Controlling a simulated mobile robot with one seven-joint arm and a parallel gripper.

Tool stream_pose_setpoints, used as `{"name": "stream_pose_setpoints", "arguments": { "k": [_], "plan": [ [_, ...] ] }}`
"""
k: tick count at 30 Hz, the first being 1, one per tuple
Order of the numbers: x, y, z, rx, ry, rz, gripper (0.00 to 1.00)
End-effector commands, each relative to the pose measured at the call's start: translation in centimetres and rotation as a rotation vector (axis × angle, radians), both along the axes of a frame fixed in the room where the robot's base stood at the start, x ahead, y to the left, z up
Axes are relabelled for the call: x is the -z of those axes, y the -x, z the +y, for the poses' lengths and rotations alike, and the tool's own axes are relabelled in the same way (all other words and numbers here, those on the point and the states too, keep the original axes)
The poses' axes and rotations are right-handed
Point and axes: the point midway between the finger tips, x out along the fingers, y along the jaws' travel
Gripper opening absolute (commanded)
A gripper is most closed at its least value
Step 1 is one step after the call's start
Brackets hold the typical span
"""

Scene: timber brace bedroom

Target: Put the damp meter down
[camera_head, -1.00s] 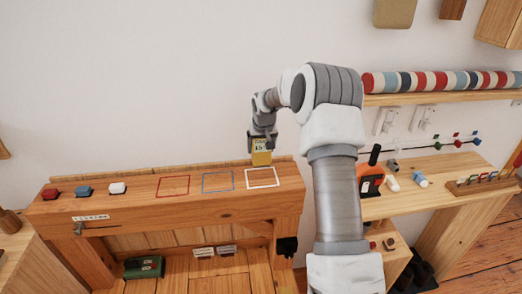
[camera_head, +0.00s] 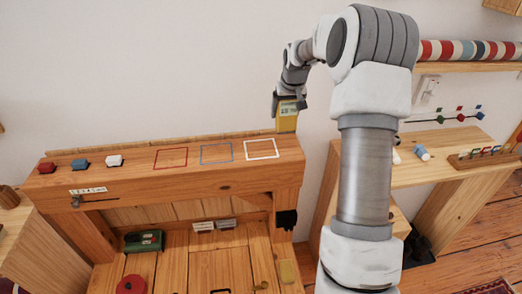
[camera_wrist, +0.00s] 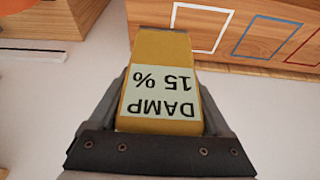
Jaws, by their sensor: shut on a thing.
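The damp meter (camera_head: 287,115) is a yellow block with a pale label. In the wrist view the damp meter (camera_wrist: 161,85) fills the middle, and its label reads "DAMP 15 %" upside down. My gripper (camera_head: 288,100) is shut on it, with a finger along each side. In the head view the meter is at the right end of the timber beam (camera_head: 130,182), just behind and right of the white square outline (camera_head: 262,149). It appears held up; its exact height over the beam cannot be told.
Red (camera_head: 171,158) and blue (camera_head: 216,154) outlines lie on the beam's top. A wooden bench (camera_head: 450,155) stands at right, with a gap between. The outlined squares look empty.

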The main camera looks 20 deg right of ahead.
Motion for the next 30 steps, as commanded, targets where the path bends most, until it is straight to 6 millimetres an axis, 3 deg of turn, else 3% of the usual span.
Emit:
{"name": "stream_pose_setpoints", "arguments": {
  "k": [3,7,21,30],
  "plan": [
    [-0.6,1.7,-1.4,0.0,0.001,-0.004,0.18],
    [-0.7,2.0,-1.5,-0.005,-0.001,-0.002,0.18],
    [4.9,-4.4,5.6,-0.007,-0.001,-0.001,0.18],
    [6.6,-5.4,6.7,-0.004,0.0,-0.002,0.18]
  ]
}}
